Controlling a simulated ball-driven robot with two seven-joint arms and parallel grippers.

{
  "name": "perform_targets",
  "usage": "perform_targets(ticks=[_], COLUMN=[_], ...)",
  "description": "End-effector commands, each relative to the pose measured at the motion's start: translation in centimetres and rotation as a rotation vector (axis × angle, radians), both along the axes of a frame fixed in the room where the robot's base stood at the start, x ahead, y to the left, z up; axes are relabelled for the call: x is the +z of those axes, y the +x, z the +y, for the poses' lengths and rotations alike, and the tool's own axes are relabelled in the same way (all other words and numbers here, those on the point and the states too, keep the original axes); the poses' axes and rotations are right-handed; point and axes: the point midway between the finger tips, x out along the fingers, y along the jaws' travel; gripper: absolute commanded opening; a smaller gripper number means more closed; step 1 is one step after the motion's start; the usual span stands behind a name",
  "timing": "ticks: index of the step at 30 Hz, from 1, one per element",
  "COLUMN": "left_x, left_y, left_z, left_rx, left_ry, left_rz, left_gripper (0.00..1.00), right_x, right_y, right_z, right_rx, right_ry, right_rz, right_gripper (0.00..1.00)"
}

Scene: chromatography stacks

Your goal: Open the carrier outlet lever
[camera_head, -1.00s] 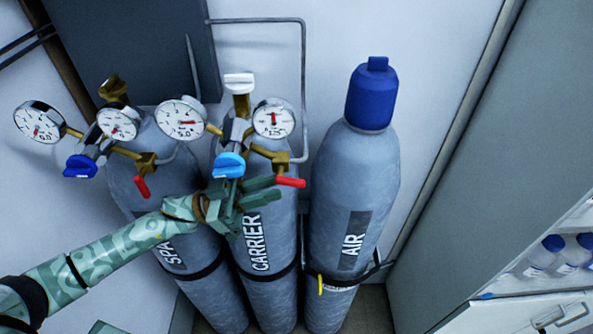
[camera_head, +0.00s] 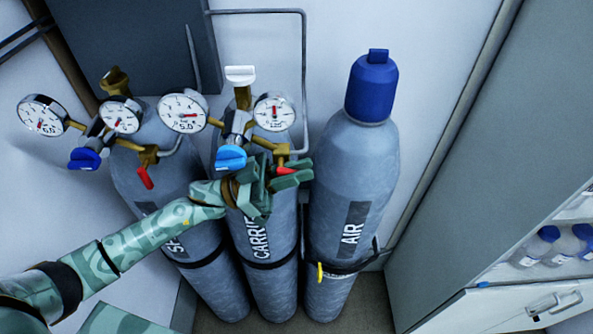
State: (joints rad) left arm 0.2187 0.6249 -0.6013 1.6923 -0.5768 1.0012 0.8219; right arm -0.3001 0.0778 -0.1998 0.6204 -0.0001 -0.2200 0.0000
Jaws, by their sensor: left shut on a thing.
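The carrier cylinder (camera_head: 276,290) stands in the middle with a brass regulator, two dial gauges and a light-blue knob (camera_head: 230,158). Its red outlet lever (camera_head: 286,171) sits below the right gauge and points right, partly hidden by my fingers. My left gripper (camera_head: 291,173) comes in from the left across the carrier cylinder, with its green fingers shut on the red lever. My right gripper is not in view.
The spare cylinder (camera_head: 215,285) at left has its own gauges, dark-blue knob (camera_head: 84,159) and red lever (camera_head: 146,178) hanging down. The air cylinder (camera_head: 345,180) with a blue cap stands at right. A grey cabinet (camera_head: 480,200) with bottles is further right.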

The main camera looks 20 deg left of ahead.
Motion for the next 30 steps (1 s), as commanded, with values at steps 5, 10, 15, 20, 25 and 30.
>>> perform_targets(ticks=[5,10,15,20,25,30], left_x=[-0.2,0.4,0.8,0.8,0.8,0.7], left_y=[0.1,0.0,0.0,0.0,0.0,0.0], left_z=[0.0,0.1,0.1,0.1,0.1,0.1], left_rx=[-0.002,0.000,0.001,0.000,0.000,0.000], left_ry=[-0.157,-0.239,-0.244,-0.244,-0.243,-0.242], left_rz=[-0.044,-0.070,-0.071,-0.072,-0.071,-0.071], left_gripper=[0.00,0.00,0.00,0.22,0.22,0.22], right_x=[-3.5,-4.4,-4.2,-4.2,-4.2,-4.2], right_y=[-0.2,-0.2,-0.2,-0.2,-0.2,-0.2], right_z=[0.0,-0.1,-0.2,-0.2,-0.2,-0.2], right_rx=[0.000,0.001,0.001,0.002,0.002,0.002], right_ry=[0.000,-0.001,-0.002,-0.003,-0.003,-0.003], right_rz=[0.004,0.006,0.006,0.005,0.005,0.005], right_gripper=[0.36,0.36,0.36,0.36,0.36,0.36])
